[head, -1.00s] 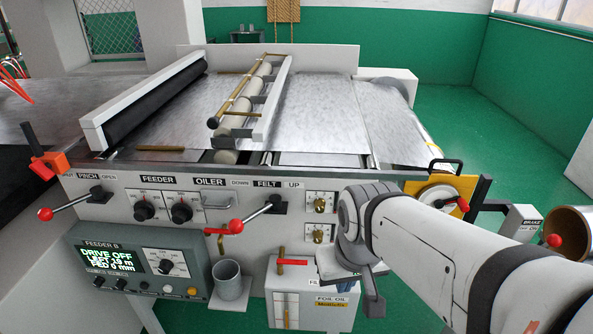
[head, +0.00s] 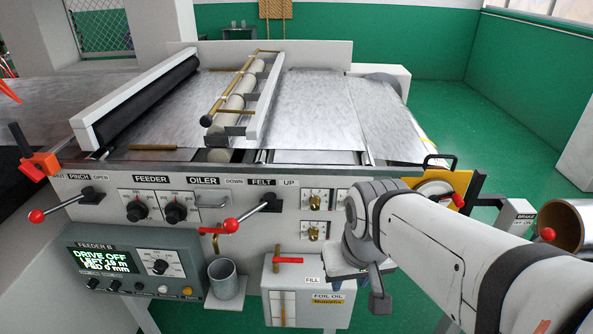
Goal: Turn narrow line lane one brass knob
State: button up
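Brass knobs sit on small white plates on the front panel, right of the FELT lever. The upper knob (head: 315,201) and the lower knob (head: 313,233) show clearly, one above the other. Another plate (head: 342,195) to their right is mostly hidden behind my arm. The plate markings are too small to read, so I cannot tell which knob is lane one's narrow line. My gripper (head: 377,297) hangs at the end of my arm, right of and below the knobs and apart from them in the picture. Its fingers are mostly hidden, and I cannot see their opening.
Red-balled levers (head: 231,225) stick out left of the knobs. The foil oil box (head: 335,296) with a red handle stands below them, beside a grey cup (head: 224,281). The feeder display (head: 103,262) reads DRIVE OFF. A yellow-framed part (head: 440,188) lies behind my arm.

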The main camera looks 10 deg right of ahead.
aim_at(314, 201)
jog(key=z, duration=1.8)
jog(key=k, duration=1.55)
jog(key=u, duration=1.35)
jog(key=i, duration=1)
jog(key=u, duration=0.05)
